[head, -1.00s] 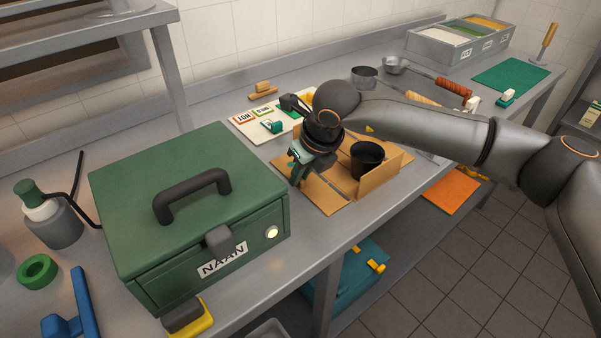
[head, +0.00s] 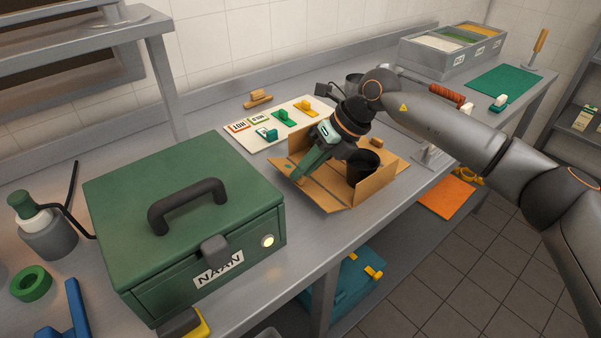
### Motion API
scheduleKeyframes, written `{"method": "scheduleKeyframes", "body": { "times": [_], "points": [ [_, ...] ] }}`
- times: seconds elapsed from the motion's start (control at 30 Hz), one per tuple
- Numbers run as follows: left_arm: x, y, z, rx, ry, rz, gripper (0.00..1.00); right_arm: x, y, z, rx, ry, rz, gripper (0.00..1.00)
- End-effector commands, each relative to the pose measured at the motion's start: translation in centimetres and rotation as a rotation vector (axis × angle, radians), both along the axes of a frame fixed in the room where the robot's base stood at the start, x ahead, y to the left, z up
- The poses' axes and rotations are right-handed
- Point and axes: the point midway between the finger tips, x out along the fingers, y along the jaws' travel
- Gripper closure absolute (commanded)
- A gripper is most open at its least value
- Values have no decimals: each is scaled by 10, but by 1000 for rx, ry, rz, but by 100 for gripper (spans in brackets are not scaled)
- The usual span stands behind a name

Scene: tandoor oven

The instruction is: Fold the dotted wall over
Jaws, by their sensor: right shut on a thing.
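The gripper and wrist hide part of the carton's back. My left gripper is not in view.
A green NAAN box (head: 185,225) with a black handle stands close on the left. Behind the carton is a white board (head: 250,137) with HOT and MILD labels and small coloured clips.

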Motion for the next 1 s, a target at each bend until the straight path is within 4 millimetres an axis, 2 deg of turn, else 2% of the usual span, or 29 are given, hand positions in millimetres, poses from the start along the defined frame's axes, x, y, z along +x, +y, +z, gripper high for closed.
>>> {"method": "scheduleKeyframes", "body": {
  "times": [0.4, 0.87, 1.0],
  "points": [
    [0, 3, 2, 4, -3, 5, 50, 5, -8, 6, 138, 92, 0, 100],
    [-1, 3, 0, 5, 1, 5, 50, 6, -9, 6, 147, 99, 1, 100],
    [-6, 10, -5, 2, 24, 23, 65, 6, -9, 6, 147, 99, 1, 100]
  ]
}}
